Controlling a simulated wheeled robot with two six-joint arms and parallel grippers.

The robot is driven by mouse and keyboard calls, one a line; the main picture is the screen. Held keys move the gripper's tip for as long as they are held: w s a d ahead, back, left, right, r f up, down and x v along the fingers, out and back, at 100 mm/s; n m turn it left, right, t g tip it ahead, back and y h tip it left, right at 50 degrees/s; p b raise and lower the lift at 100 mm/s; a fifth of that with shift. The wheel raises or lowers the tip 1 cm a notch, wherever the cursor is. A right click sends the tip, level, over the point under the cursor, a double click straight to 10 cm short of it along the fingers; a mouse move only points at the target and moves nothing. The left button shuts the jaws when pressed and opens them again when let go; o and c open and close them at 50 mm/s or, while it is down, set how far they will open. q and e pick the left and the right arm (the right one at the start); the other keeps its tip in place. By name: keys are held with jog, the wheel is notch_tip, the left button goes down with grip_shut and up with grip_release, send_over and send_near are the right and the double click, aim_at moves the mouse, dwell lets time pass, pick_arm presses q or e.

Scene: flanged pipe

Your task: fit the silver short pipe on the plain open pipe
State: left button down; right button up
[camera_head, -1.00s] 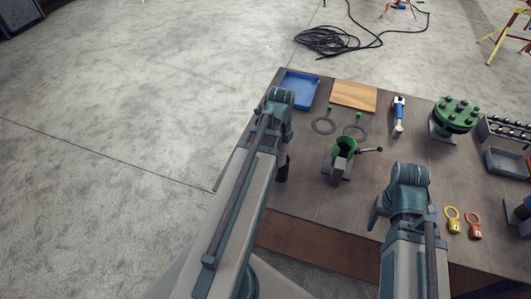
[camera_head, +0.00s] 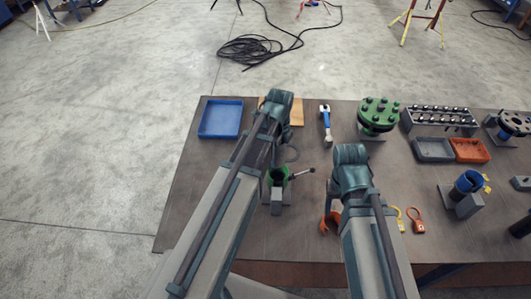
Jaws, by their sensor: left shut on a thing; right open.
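My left gripper (camera_head: 272,140) is over the left part of the table, left of and just behind the green pipe. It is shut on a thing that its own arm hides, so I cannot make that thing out. I cannot pick out the silver short pipe. A short open green pipe (camera_head: 277,174) stands in a grey holder with a side handle. A blue open pipe (camera_head: 468,182) in a grey holder stands at the right. I cannot tell which is the plain open pipe. My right gripper (camera_head: 335,195) is open, right of the green pipe, its fingers mostly hidden.
The table holds a blue tray (camera_head: 220,118), a bolted green flange (camera_head: 378,115), a bolt rack (camera_head: 440,117), a grey tray (camera_head: 433,149) and an orange tray (camera_head: 470,150). An orange thing (camera_head: 327,223) lies partly behind my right arm. Bare tabletop is at the left.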

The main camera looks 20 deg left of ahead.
aim_at(278, 161)
pick_arm(q)
jog(key=shift+w+d, duration=0.25)
jog(key=shift+w, duration=0.1)
jog(key=shift+s+f+b, duration=0.1)
jog(key=shift+f+b, duration=0.1)
jog(key=shift+b, duration=0.1)
notch_tip(278, 161, down, 4)
jog(key=b, duration=0.4)
jog(key=shift+f, duration=0.25)
jog(key=shift+f+b, duration=0.15)
jog(key=shift+b, duration=0.25)
jog(key=shift+f+b, duration=1.55)
jog(key=shift+r, duration=0.15)
